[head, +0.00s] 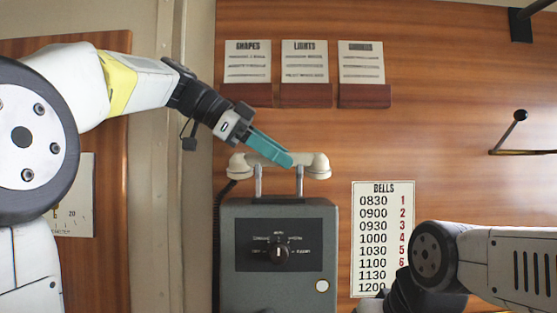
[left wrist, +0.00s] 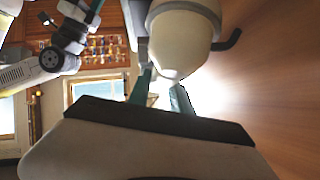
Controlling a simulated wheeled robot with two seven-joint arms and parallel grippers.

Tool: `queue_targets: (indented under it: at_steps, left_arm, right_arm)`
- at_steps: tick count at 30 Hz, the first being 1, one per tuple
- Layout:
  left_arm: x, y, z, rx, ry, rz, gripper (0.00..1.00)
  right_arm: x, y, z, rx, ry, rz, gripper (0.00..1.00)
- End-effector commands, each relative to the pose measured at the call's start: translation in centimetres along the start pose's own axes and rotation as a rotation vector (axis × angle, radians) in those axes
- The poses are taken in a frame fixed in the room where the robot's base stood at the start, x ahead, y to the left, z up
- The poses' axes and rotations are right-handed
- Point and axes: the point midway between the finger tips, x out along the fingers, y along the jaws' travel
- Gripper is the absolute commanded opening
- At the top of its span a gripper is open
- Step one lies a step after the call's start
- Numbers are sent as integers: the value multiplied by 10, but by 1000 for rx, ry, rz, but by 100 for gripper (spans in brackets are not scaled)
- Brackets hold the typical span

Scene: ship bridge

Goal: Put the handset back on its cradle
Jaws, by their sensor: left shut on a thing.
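The cream handset (head: 318,166) lies level across the two upright prongs of the cradle (head: 300,181) on top of the grey box, in the head view. I cannot tell whether it rests on the prongs or is held just at them. My left gripper (head: 286,160) reaches in from the upper left and is shut on the handset's middle grip, with its teal fingers hiding part of it. In the left wrist view the handset's rounded end (left wrist: 184,35) looms large, close beyond the teal fingers (left wrist: 163,92). My right gripper is not visible; only my right arm shows at the lower right.
The grey box (head: 230,270) with a dial (head: 279,253) stands against the wooden wall. Three placards, including the lights card (head: 304,62), hang above wooden ledges (head: 306,96). A bells chart (head: 383,240) is right of the box. A lever (head: 520,116) sticks out at the far right.

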Motion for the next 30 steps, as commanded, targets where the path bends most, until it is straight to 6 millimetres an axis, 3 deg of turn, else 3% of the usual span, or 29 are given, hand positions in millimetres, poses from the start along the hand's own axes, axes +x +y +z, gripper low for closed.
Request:
queue_targets:
  at_steps: [11,29,30]
  left_arm:
    - [0,-7,0,-247,3,171,0]
    - [9,-1,12,-248,0,169,0]
    - [8,-1,12,-248,-1,169,33]
  right_arm:
    - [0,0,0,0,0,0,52]
    - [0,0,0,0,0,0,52]
    - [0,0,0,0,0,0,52]
